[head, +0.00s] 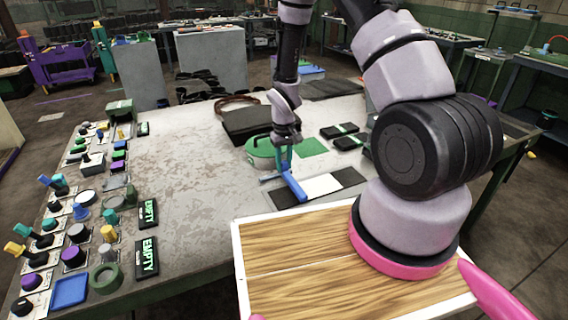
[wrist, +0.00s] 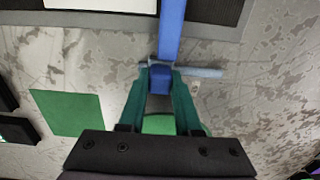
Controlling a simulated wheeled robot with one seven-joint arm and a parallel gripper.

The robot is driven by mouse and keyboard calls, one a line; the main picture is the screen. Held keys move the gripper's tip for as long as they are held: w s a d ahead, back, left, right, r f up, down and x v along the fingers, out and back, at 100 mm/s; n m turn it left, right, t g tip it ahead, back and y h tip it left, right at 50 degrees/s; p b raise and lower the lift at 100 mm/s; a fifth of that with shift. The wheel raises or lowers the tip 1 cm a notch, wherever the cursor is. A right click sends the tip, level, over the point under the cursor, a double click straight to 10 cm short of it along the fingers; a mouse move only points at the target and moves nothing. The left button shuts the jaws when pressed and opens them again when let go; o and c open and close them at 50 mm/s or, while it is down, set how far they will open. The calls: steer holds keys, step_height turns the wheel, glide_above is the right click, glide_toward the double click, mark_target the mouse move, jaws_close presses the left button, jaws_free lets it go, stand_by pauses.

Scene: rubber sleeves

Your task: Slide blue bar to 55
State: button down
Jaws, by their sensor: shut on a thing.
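The blue bar (head: 294,186) lies over the left part of a flat black-and-white strip (head: 322,184) in the head view. In the wrist view the blue bar (wrist: 171,30) runs up from between my fingers past the top edge. A paler blue crosspiece (wrist: 205,72) sticks out sideways near the fingertips. No number marks are readable on the strip.
A round green container (head: 260,150) stands just behind my gripper, with a black case (head: 245,122) beyond. A green square (head: 311,147) and black boxes (head: 343,130) lie to the right. Knobs and switches line the table's left edge. The table's middle left is clear.

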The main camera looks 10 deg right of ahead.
steer(key=shift+s+a, duration=0.15)
steer(key=shift+a, duration=0.65)
steer(key=shift+s+a, duration=0.1)
steer(key=shift+a, duration=0.65)
steer(key=c, duration=0.6)
jaws_free()
steer(key=shift+r, duration=0.1)
step_height(320, 180, up, 11)
